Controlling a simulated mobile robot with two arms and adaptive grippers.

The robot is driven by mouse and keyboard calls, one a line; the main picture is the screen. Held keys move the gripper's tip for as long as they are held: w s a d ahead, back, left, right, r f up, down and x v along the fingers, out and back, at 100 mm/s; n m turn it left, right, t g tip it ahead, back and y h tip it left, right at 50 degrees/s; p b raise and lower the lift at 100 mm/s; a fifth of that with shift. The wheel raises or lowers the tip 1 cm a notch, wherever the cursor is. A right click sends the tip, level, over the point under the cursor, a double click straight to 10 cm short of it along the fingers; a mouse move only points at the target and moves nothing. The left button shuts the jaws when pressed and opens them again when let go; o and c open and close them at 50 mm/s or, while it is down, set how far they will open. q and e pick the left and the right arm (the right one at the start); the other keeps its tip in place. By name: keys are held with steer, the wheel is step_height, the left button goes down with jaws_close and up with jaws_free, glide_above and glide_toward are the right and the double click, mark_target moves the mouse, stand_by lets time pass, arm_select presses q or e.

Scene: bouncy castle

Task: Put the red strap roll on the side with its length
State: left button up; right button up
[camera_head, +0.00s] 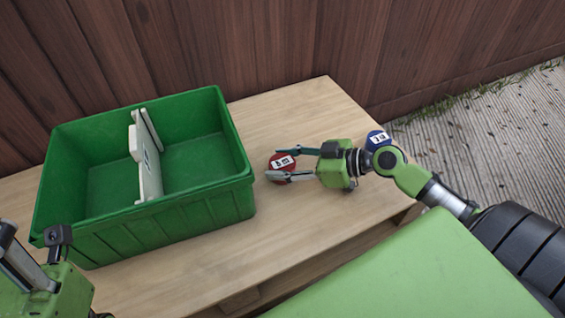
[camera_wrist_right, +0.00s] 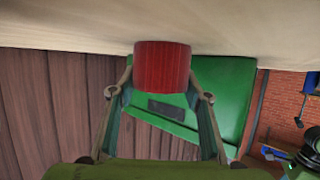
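The red strap roll (camera_head: 276,168) lies on the wooden table right of the green crate (camera_head: 165,225), with a white label on its upper face. My right gripper (camera_head: 281,164) reaches in from the right, a finger on each side of the roll. In the right wrist view the red roll (camera_wrist_right: 162,68) fills the gap between the fingertips, which appear to touch its sides. The label's writing is too small to read. My left gripper is only partly visible at the lower left, its fingertips unclear.
A blue roll (camera_head: 377,138) with a white label lies on the table behind my right wrist. The wooden table (camera_head: 285,105) is bare behind the red roll. A wooden fence (camera_head: 290,45) runs along the back; paving (camera_head: 500,140) lies to the right.

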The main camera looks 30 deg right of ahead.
steer(key=o, duration=0.3)
steer(key=shift+o, duration=0.2)
